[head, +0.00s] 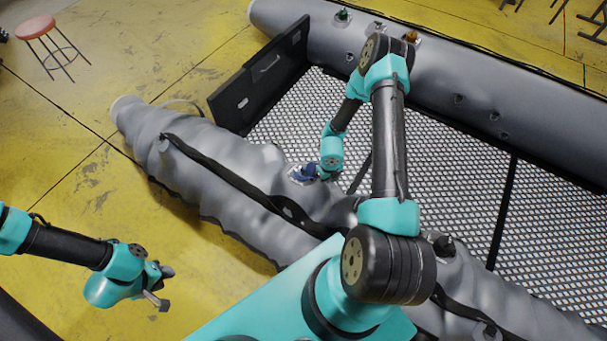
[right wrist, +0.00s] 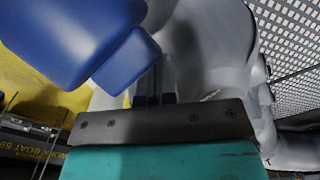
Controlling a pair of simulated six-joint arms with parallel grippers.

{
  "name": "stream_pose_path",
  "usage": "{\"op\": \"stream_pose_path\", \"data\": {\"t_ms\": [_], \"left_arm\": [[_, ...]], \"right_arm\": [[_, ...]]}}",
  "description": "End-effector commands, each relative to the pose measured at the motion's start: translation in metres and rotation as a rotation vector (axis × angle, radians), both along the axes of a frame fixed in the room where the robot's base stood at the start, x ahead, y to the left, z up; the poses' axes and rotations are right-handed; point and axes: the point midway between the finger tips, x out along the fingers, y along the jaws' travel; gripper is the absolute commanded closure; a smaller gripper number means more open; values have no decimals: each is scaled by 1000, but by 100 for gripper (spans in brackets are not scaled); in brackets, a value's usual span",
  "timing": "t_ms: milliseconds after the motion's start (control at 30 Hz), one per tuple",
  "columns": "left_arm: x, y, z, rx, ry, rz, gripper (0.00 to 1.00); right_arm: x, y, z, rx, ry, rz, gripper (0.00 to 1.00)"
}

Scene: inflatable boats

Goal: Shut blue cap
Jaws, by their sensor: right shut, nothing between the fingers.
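The blue cap (head: 301,172) is on the near grey tube of the inflatable boat, small and partly hidden beside my right gripper (head: 321,174). In the right wrist view the blue cap (right wrist: 75,35) fills the upper left, with a blocky tab slanting down to the right. My right gripper's dark fingers (right wrist: 155,85) are together and empty, just beside and below that tab; whether they touch it I cannot tell. The cap's seat is hard to make out. My left gripper (head: 162,286) hangs over the yellow floor at the lower left, fingers apart and empty, away from the boat.
The near tube (head: 220,165) is lumpy with a black strap along it. A green cap (head: 342,15) and an orange cap (head: 411,37) are on the far tube (head: 470,85). A black board (head: 262,75) stands across the boat. A red stool (head: 46,30) is at the upper left.

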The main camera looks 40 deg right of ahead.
Motion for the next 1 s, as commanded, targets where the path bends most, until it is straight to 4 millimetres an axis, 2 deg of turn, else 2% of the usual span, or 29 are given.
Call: {"op": "stream_pose_path", "data": {"t_ms": [200, 633, 1000], "left_arm": [[0, 0, 0, 0, 0, 0, 61], [0, 0, 0, 0, 0, 0, 61], [0, 0, 0, 0, 0, 0, 61]], "right_arm": [[7, 0, 10, 0, -1, 0, 100], [9, 1, 12, -1, 0, -1, 100], [25, 5, 25, -1, 0, -1, 100]]}}
